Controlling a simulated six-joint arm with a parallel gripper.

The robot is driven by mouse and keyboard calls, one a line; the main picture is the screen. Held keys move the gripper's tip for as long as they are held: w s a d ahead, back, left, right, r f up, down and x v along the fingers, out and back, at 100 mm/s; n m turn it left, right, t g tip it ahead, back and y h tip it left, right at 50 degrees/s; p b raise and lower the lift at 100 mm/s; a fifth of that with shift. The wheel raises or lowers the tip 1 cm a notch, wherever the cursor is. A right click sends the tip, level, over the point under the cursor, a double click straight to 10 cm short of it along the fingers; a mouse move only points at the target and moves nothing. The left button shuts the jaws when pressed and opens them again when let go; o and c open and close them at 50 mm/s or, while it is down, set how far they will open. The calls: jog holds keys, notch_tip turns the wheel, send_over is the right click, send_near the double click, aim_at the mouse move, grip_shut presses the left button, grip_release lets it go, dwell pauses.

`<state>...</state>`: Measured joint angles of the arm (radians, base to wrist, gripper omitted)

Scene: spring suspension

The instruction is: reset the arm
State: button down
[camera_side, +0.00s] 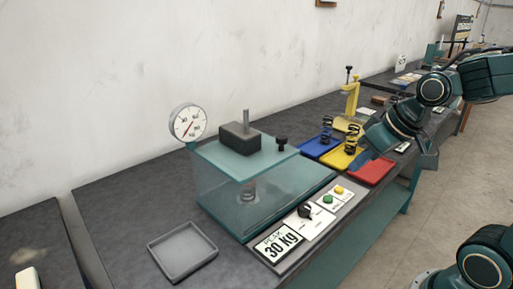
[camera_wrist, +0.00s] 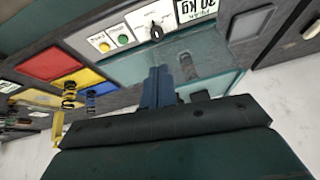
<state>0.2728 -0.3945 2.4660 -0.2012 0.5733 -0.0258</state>
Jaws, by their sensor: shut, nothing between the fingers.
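My gripper (camera_side: 363,155) is at the right of the side view, above the bench near the yellow and red trays. Its fingers are together and empty, and they also show in the wrist view (camera_wrist: 158,86). My arm reaches in from the right edge. A glass-topped test rig (camera_side: 225,165) stands left of my gripper, apart from it. A dark block (camera_side: 240,138) with an upright rod sits on its top, and a spring (camera_side: 249,191) shows dimly inside. The round dial gauge (camera_side: 187,122) stands at the rig's back left corner.
Dark coil springs stand at the blue tray (camera_side: 309,150) and yellow tray (camera_side: 337,160). The red tray (camera_side: 372,174) looks empty. An empty grey tray (camera_side: 182,251) lies front left. A control panel (camera_side: 318,213) and a "PEAK 30 kg" display (camera_side: 279,243) line the front edge.

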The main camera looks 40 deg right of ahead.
jog(key=s+a+r+n, duration=0.1)
jog(key=s+a+r, duration=0.1)
jog(key=s, duration=0.7)
jog(key=shift+a+r, duration=0.35)
jog(key=shift+r, duration=0.3)
